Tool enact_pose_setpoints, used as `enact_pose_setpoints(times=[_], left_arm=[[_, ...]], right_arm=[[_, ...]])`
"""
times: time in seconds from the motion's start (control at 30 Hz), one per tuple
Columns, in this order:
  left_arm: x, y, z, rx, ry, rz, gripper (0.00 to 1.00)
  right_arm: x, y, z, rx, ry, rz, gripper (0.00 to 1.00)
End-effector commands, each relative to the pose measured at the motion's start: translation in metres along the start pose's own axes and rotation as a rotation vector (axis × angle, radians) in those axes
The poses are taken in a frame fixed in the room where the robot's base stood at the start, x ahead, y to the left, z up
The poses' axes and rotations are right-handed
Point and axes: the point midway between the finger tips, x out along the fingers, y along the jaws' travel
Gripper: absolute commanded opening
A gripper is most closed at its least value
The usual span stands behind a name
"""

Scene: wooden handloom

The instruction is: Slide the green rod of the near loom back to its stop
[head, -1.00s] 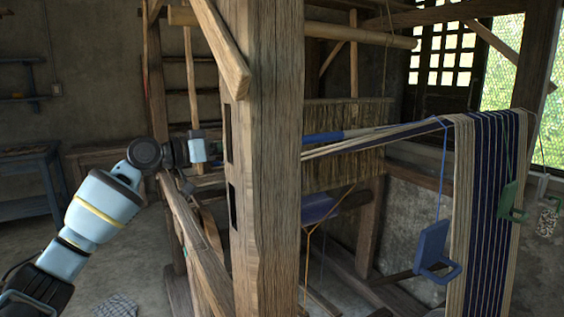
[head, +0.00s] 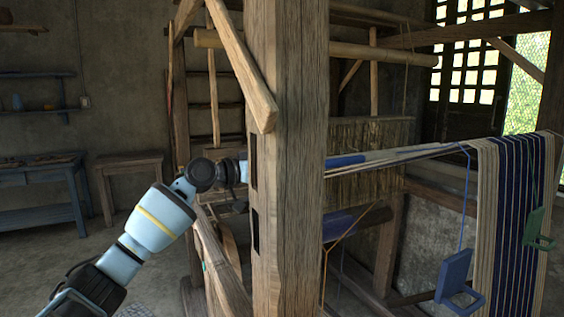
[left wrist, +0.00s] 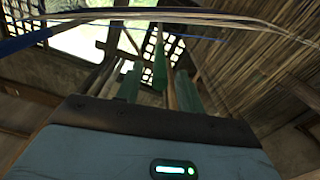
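In the head view my left gripper (head: 243,170) is at the left edge of the near loom's thick front post (head: 290,170), which hides its fingertips. In the left wrist view its two dark green fingers (left wrist: 158,88) stand apart above the blue-grey body. A brighter green piece (left wrist: 160,68), apparently the green rod's end, shows between and beyond them. I see no contact with it. In the head view the rod cannot be made out. My right gripper is in neither view.
A slanting brace (head: 240,65) joins the post above my left arm. Warp threads (head: 400,155) run right from behind the post; they also cross the top of the left wrist view (left wrist: 180,14). A blue weight (head: 456,280) hangs at right. A blue table (head: 40,180) stands far left.

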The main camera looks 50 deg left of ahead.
Motion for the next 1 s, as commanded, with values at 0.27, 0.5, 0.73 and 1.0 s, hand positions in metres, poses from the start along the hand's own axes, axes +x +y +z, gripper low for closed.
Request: enact_pose_setpoints(times=[0.27,0.5,0.73,1.0], left_arm=[[0.018,0.001,0.000,-0.001,0.000,0.001,0.38],[0.020,0.001,0.001,0.000,-0.002,0.001,0.38],[0.020,0.000,0.001,0.000,-0.002,0.001,0.17],[0.020,0.000,0.001,0.001,-0.001,0.000,0.00]], right_arm=[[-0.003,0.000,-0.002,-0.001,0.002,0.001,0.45],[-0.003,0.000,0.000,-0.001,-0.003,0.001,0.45],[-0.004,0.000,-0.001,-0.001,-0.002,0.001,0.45],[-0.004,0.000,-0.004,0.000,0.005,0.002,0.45]])
